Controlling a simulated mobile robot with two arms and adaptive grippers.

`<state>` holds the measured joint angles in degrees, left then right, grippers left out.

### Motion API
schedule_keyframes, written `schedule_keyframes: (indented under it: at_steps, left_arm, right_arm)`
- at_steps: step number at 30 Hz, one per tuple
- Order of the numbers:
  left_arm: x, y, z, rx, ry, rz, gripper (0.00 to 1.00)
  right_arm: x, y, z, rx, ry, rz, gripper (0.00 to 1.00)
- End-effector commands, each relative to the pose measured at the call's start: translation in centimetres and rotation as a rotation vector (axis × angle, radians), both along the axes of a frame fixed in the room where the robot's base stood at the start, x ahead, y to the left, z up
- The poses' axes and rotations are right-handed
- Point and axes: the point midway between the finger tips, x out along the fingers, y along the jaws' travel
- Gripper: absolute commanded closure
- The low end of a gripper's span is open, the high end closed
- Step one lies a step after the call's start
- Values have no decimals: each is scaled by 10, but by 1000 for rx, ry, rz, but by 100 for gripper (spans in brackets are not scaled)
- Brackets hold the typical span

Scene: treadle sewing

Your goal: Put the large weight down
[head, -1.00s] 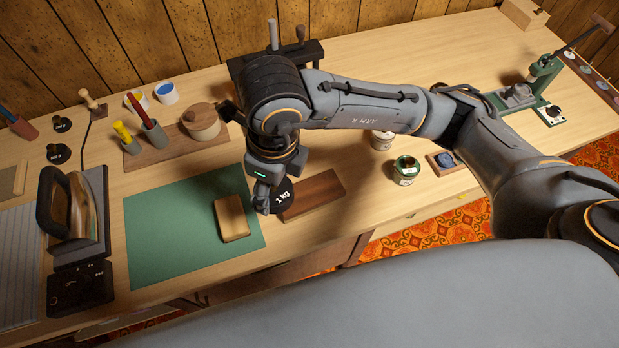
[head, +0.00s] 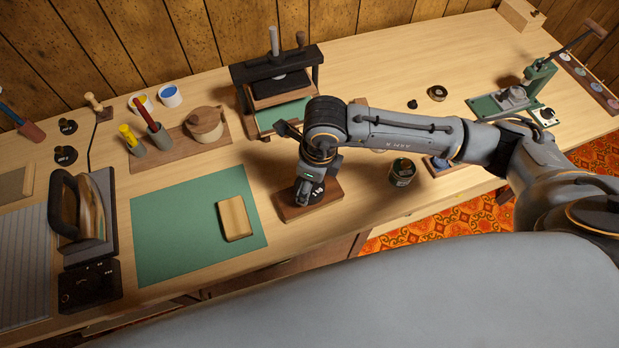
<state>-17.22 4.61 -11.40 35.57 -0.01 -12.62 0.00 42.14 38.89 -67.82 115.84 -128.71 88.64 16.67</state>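The large weight (head: 316,194) is a dark disc with a white label, which read "1 kg" a second ago. It is at my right gripper (head: 304,192), which points down and looks shut on it. The weight is over the middle of the small dark-brown wooden board (head: 324,208), touching it or just above; I cannot tell which. The fingers hide part of the weight. My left gripper is not in view.
A green mat (head: 180,235) with a tan block (head: 235,218) lies left of the board. A black press (head: 278,75) stands behind. A dark green tin (head: 402,172) stands right. Two smaller black weights (head: 65,155) (head: 68,126) are at far left.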

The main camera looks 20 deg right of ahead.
Motion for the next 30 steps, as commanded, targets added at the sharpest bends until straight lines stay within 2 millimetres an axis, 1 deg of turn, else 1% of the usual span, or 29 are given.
schedule_keyframes:
  at_steps: [1, 9, 13, 14, 15, 17, 26, 30]
  left_arm:
    - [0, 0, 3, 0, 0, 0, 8]
    - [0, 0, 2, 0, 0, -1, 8]
    - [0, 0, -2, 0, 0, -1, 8]
    - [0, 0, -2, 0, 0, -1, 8]
    - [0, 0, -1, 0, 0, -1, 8]
    - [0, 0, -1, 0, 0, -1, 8]
    - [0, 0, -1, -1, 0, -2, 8]
    - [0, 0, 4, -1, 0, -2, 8]
  right_arm:
    - [1, 1, 0, 3, -4, 0, 98]
    - [2, 1, -3, 4, -6, 1, 98]
    - [2, 1, -6, 4, -6, 1, 98]
    - [0, 0, -7, 1, -2, 0, 33]
    - [0, 0, -6, 1, -2, 0, 25]
    - [0, 0, -6, 1, -2, 0, 13]
    - [0, 0, -6, 0, -1, 0, 12]
    - [0, 0, -2, 1, -2, 0, 12]
